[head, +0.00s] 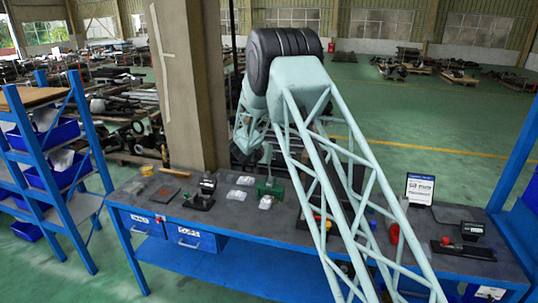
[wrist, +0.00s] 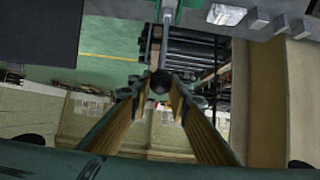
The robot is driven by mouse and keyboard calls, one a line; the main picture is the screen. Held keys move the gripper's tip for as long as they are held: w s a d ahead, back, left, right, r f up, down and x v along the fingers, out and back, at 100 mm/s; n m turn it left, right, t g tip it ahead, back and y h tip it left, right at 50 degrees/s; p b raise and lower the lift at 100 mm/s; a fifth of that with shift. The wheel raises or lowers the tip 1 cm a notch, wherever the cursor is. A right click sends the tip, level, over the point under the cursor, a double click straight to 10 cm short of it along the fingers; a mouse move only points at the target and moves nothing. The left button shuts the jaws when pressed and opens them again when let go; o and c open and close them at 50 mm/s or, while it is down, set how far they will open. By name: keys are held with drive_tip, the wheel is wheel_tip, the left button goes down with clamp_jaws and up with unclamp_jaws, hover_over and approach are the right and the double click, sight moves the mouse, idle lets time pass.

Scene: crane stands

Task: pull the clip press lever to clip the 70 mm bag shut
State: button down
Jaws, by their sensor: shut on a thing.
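The green clip press (head: 270,187) stands on the workbench, just left of my arm's lattice in the head view. Part of its green body shows at the top edge of the wrist view (wrist: 166,10). My gripper (wrist: 160,84) has its two tan-padded fingers closed together around a dark round knob (wrist: 160,80), which looks like the press lever's end. In the head view my gripper (head: 266,155) is small and just above the press. Small pale bags or packets (head: 266,202) lie in front of the press; I cannot tell which is the 70 mm bag, or whether one sits in the press.
The workbench (head: 230,215) also carries a black device (head: 205,190) to the left, a sign (head: 420,188) and a small black unit (head: 463,248) to the right. A concrete pillar (head: 187,80) rises behind the bench. A blue shelf rack (head: 60,150) stands at left.

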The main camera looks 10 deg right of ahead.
drive_tip(key=shift+w+d+r+p, duration=0.15)
drive_tip(key=shift+w+d+p, duration=0.05)
drive_tip(key=shift+w+p, duration=0.3)
drive_tip(key=shift+w+d+r+p, duration=0.2)
drive_tip(key=shift+w+p, duration=0.15)
drive_tip(key=shift+p, duration=0.15)
drive_tip(key=shift+w+d+r+p, duration=0.15)
drive_tip(key=shift+w+p, duration=0.3)
drive_tip(key=shift+p, duration=0.05)
drive_tip(key=shift+w, duration=0.2)
drive_tip(key=c, duration=2.5)
unclamp_jaws()
drive_tip(key=shift+d+f, duration=0.1)
drive_tip(key=shift+o, duration=0.2)
drive_tip(key=shift+s, duration=0.1)
drive_tip(key=shift+v, duration=1.1)
drive_tip(key=v, duration=0.9)
drive_tip(key=shift+s+a+r, duration=0.2)
drive_tip(key=shift+a, duration=0.05)
drive_tip(key=shift+r, duration=0.1)
